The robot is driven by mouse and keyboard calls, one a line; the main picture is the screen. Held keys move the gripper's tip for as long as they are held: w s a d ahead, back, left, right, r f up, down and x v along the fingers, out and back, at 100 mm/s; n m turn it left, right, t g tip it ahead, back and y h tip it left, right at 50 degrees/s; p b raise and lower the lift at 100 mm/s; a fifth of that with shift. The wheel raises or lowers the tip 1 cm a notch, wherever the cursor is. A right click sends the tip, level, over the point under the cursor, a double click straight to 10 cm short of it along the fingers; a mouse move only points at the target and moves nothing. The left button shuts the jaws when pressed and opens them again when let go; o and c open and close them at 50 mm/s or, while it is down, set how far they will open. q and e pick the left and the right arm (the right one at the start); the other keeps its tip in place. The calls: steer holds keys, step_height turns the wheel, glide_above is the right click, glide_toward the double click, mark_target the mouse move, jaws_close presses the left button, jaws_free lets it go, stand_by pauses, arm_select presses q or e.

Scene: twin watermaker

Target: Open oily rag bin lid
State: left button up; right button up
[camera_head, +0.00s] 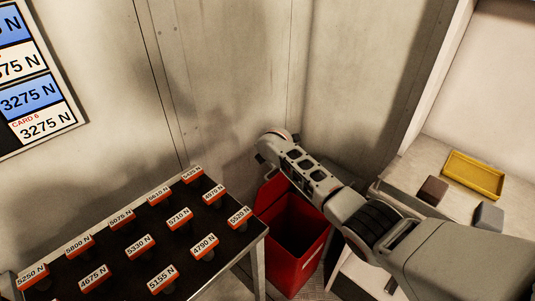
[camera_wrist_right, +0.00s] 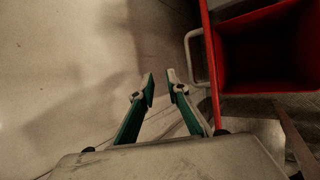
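The red oily rag bin (camera_head: 295,240) stands in the corner between the table and the counter. Its lid (camera_head: 270,192) is raised at the wall side, and the dark inside shows. In the right wrist view the bin's open inside (camera_wrist_right: 265,60) is at the upper right, with the lid edge-on (camera_wrist_right: 211,60) and a grey handle (camera_wrist_right: 190,58) on its outer side. My right arm reaches over the bin. My right gripper (camera_wrist_right: 161,84) is open and empty, beside the handle and apart from it. In the head view its fingers are hidden behind the wrist. My left gripper is not in view.
A black-topped table (camera_head: 115,270) with several orange-labelled pieces stands left of the bin. At right a counter (camera_head: 410,170) carries a yellow tray (camera_head: 473,174), a brown block (camera_head: 432,190) and a grey block (camera_head: 489,216). Walls close in behind the bin.

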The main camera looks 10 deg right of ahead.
steer(key=v, duration=1.1)
steer(key=shift+r, duration=0.25)
steer(key=shift+s, duration=0.15)
